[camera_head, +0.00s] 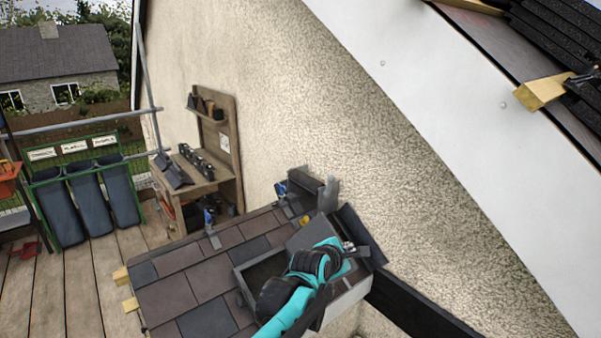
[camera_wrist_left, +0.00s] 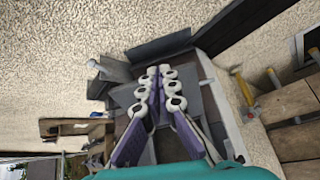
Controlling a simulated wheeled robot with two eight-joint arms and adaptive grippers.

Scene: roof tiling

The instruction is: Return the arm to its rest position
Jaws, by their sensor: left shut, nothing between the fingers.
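My left arm (camera_head: 300,290) is teal and black and reaches in from the bottom over the tiled roof section (camera_head: 185,285). My left gripper (camera_head: 350,247) is at the upper right end of that section, close to the dark edge pieces by the wall. In the left wrist view the gripper (camera_wrist_left: 158,80) points at the grey pieces, with its two purple and white fingers closed together at the tips and nothing between them. Whether the fingertips touch anything below cannot be told. My right gripper is not in view.
A wooden workbench (camera_head: 205,165) with dark pieces stands against the pebbled wall (camera_head: 250,90). A green rack (camera_head: 90,195) with dark bins is at the left. Blue-handled clamps (camera_head: 208,217) stick up from the roof section. A sloping white board (camera_head: 450,110) runs along the upper right.

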